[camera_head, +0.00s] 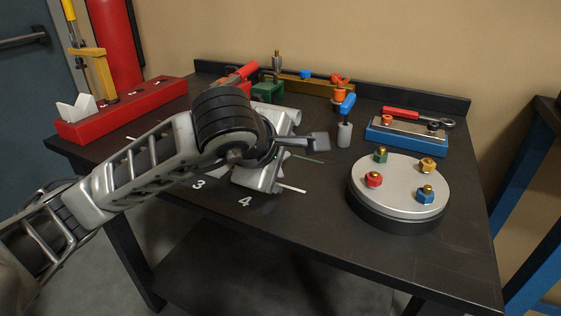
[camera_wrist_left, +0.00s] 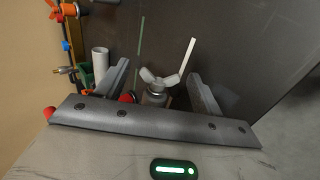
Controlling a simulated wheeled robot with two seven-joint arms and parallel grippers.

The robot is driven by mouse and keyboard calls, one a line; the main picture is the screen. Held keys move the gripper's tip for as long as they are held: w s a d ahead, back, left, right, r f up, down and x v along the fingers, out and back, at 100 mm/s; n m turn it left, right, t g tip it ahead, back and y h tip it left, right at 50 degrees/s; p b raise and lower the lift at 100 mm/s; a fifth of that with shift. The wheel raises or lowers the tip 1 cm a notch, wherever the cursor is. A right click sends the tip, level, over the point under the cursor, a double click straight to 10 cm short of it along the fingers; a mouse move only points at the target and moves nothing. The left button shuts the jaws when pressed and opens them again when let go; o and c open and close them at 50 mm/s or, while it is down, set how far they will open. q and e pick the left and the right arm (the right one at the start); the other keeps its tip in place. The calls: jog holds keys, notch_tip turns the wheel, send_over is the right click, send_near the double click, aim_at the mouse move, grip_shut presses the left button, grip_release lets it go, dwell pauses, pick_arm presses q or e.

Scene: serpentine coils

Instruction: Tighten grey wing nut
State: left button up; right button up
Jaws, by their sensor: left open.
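The grey wing nut (camera_wrist_left: 160,80) shows in the left wrist view, its two pale wings spread over a metal post or base. My left gripper (camera_wrist_left: 160,92) is open, with one finger on each side of the wing nut. I cannot tell whether either finger touches it. In the head view my left gripper (camera_head: 294,160) is over the middle of the table, pointing away from my arm. Its body and wrist hide the wing nut there. My right gripper is in neither view.
The dark table (camera_head: 330,235) holds a round silver turntable (camera_head: 400,185) with coloured nuts at right, a blue tray (camera_head: 408,138) with a red-handled wrench behind it, a blue-handled tool (camera_head: 345,125), and a red block (camera_head: 125,110) at left. The front right of the table is clear.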

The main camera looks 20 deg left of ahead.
pick_arm(q)
jog(key=c, duration=1)
jog(key=shift+w+r+g+p, duration=0.15)
jog(key=shift+r+g+p, duration=0.2)
jog(key=shift+g+p, duration=0.6)
jog(key=shift+w+r+g+p, duration=0.1)
jog(key=shift+g+p, duration=0.85)
jog(key=shift+p, duration=0.3)
jog(key=shift+w+g+p, duration=0.15)
jog(key=shift+g+p, duration=0.75)
jog(key=shift+g, duration=0.7)
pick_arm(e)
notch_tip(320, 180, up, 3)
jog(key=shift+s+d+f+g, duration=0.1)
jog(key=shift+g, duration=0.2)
pick_arm(q)
jog(key=shift+f+p, duration=0.2)
jog(key=shift+p, duration=0.1)
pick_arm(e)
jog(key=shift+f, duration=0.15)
pick_arm(q)
jog(key=o, duration=1)
